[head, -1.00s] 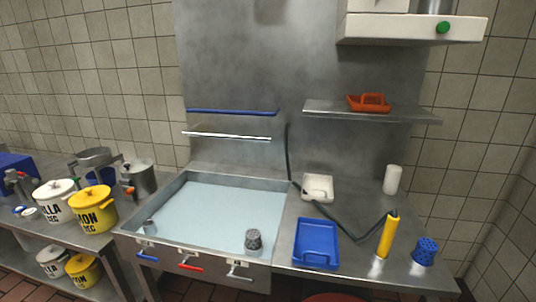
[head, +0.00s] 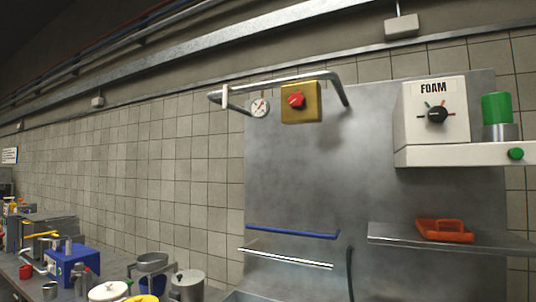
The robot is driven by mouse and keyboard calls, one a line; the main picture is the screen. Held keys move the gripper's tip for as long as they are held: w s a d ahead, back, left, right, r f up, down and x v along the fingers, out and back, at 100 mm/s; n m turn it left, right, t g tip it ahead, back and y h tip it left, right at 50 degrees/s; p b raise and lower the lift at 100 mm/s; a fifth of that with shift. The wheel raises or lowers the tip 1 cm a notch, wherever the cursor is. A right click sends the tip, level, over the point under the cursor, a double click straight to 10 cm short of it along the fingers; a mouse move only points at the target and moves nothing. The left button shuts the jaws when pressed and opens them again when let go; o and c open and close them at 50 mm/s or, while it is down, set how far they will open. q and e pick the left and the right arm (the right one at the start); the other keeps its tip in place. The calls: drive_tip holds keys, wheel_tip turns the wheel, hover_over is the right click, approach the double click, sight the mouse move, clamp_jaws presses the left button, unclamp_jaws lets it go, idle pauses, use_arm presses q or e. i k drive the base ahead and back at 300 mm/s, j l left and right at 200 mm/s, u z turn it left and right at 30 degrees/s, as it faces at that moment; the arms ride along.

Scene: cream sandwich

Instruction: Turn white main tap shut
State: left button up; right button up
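A small white upright piece (head: 225,97) sits on the grey overhead pipe (head: 290,78), left of a round gauge (head: 260,107). It may be the white main tap's handle; it is too small to tell its shape or whether it is open or shut. A yellow box (head: 301,103) with a red knob (head: 296,100) hangs right of the gauge. Neither gripper shows in the head view.
A white FOAM box (head: 435,112) with a dark knob stands at the right. An orange object (head: 444,230) lies on a metal shelf (head: 400,237). Blue (head: 292,231) and white (head: 287,258) bars cross the metal wall panel. Pots and a blue box (head: 70,265) crowd the left counter.

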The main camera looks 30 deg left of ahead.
sight(226, 88)
drive_tip(key=i+j+u, duration=0.15)
drive_tip(key=i+u, duration=0.6)
drive_tip(key=i, duration=0.2)
